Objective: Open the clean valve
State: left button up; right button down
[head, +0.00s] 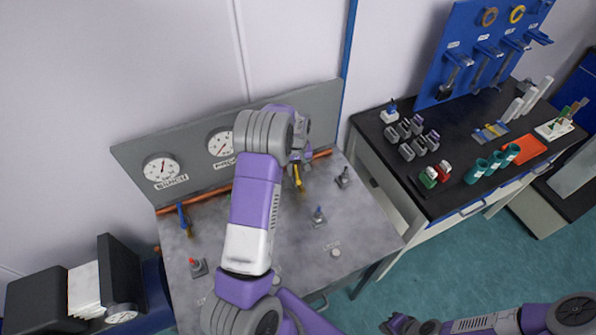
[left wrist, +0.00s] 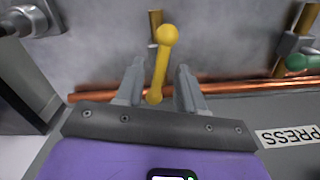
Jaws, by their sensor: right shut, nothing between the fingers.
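A valve with a yellow lever handle (head: 297,178) sits by the copper pipe along the back of the grey bench. In the left wrist view the yellow lever (left wrist: 160,65) stands between the two fingers of my left gripper (left wrist: 160,88). The fingers are open, with a gap visible on each side of the lever. In the head view my left gripper (head: 300,158) is partly hidden by its own arm. My right gripper (head: 393,325) is shut and empty at the bottom edge, away from the bench. I cannot read a label naming the clean valve.
A blue-handled valve (head: 183,218) stands at the pipe's left. Two gauges (head: 161,168) are on the back panel (head: 190,150). Small switches, one red-topped (head: 197,266) and one blue-topped (head: 319,215), stand on the bench. A black-topped table (head: 450,198) with tools stands at right.

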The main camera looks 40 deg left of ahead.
aim_at(297, 171)
pick_arm(q)
jog(key=shift+f, duration=1)
jog(key=shift+c, duration=0.3)
grip_shut()
jog(key=shift+n, duration=1.7)
jog(key=shift+o, duration=0.3)
grip_release()
jog(key=shift+r, duration=0.1)
notch_tip(297, 171, up, 7)
jog(key=shift+r, duration=0.2)
